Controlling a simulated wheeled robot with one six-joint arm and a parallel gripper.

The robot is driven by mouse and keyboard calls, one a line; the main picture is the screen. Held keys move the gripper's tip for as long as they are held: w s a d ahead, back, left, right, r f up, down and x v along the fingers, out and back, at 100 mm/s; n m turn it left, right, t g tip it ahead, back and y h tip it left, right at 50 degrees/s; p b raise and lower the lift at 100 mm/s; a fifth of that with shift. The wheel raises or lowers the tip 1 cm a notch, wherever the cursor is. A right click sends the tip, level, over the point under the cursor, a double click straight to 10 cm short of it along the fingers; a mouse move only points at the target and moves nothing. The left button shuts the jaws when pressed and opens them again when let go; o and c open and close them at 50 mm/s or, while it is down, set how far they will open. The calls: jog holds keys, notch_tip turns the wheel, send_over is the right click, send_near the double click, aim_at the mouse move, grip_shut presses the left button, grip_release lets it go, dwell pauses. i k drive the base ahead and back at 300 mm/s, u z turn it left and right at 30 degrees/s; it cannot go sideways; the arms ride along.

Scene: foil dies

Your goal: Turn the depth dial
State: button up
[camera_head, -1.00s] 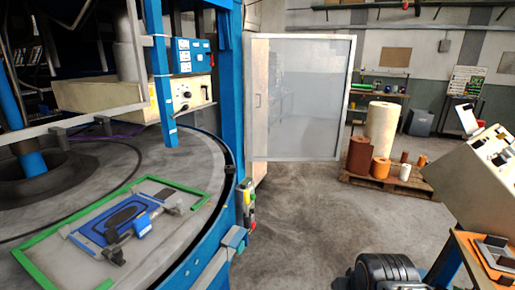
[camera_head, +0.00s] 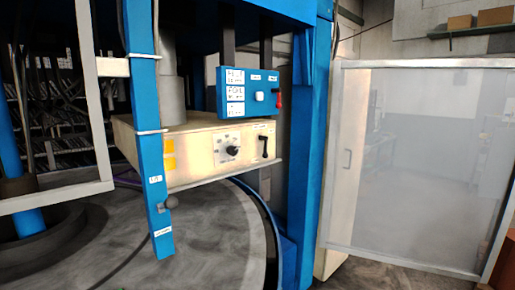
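A black round dial (camera_head: 233,151) sits on a pale square plate on the front of a cream machine head (camera_head: 195,170). Small marks ring the dial, too small to read. A black lever handle (camera_head: 265,147) is to the right of the dial on the same face. A blue control box (camera_head: 249,95) with white labels, a white button and a red switch at its right side is above the dial. My gripper is not in view.
A blue upright bar (camera_head: 148,150) with a knob stands left of the dial. A blue column (camera_head: 307,130) rises on the right. A grey round table (camera_head: 215,230) lies below. A framed translucent panel (camera_head: 420,160) stands at right.

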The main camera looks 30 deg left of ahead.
aim_at(233, 150)
jog(key=i, duration=2.4)
jog(key=u, duration=2.4)
jog(key=i, duration=0.4)
jog(key=u, duration=1.35)
